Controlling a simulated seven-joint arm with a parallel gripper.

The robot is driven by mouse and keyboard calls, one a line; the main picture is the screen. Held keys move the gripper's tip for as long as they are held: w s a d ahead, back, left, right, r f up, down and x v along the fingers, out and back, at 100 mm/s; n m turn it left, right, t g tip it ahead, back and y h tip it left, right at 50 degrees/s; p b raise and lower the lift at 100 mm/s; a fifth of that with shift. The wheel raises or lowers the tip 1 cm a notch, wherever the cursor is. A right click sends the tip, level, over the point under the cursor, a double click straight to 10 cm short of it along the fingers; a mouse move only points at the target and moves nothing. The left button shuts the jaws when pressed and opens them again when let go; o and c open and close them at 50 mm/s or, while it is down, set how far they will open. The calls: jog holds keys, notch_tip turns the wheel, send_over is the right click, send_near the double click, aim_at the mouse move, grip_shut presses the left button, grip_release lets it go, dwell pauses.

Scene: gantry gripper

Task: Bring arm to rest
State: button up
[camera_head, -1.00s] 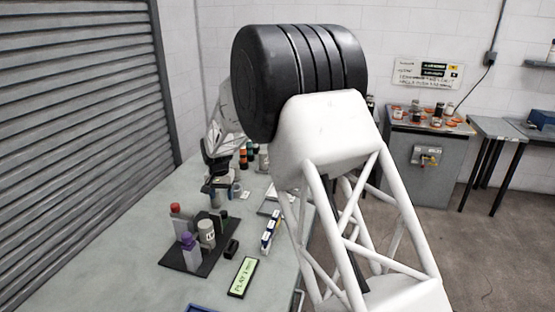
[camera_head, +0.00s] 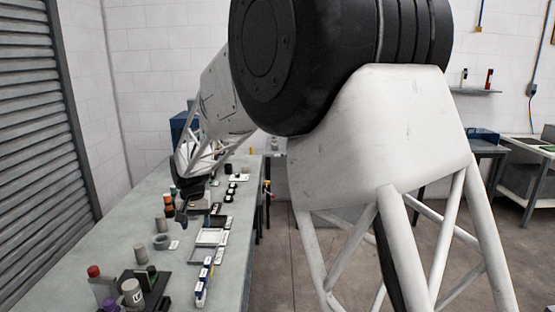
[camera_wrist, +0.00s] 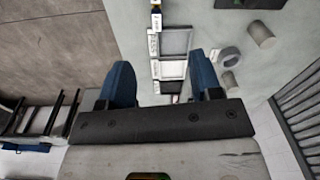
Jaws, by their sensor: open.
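My gripper (camera_wrist: 162,76) shows in the wrist view with its two blue fingers wide apart. Nothing is between the fingers, and they hang over the workbench. In the head view my arm reaches down the bench, and its dark end (camera_head: 193,188) is small above the far half of the table. The long grey workbench (camera_head: 75,262) runs along the shutter side.
A grey tray (camera_head: 209,237), a row of small blue-and-white items (camera_head: 203,283), and a grey ring (camera_head: 161,242) stand on the bench. Open floor (camera_head: 273,215) lies right of the bench.

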jog(key=s+d+r, duration=0.4)
jog(key=s+d, duration=0.1)
jog(key=d, duration=0.4)
jog(key=s+d+r+t, duration=0.1)
jog(key=s+d+r, duration=0.3)
jog(key=d, duration=0.5)
jog(key=s+d+r, duration=0.3)
jog(key=s+d, duration=0.4)
jog(key=d, duration=0.2)
jog(key=s+d+f, duration=0.1)
jog(key=s+d, duration=0.4)
jog(key=s, duration=0.3)
jog(key=s+d+f+m, duration=0.1)
jog(key=s+d, duration=0.4)
jog(key=s, duration=0.4)
jog(key=s+d+f+t, duration=0.1)
jog(key=s+d, duration=0.5)
jog(key=s, duration=0.2)
jog(key=shift+s+f+m, duration=0.25)
jog(key=shift+m, duration=0.15)
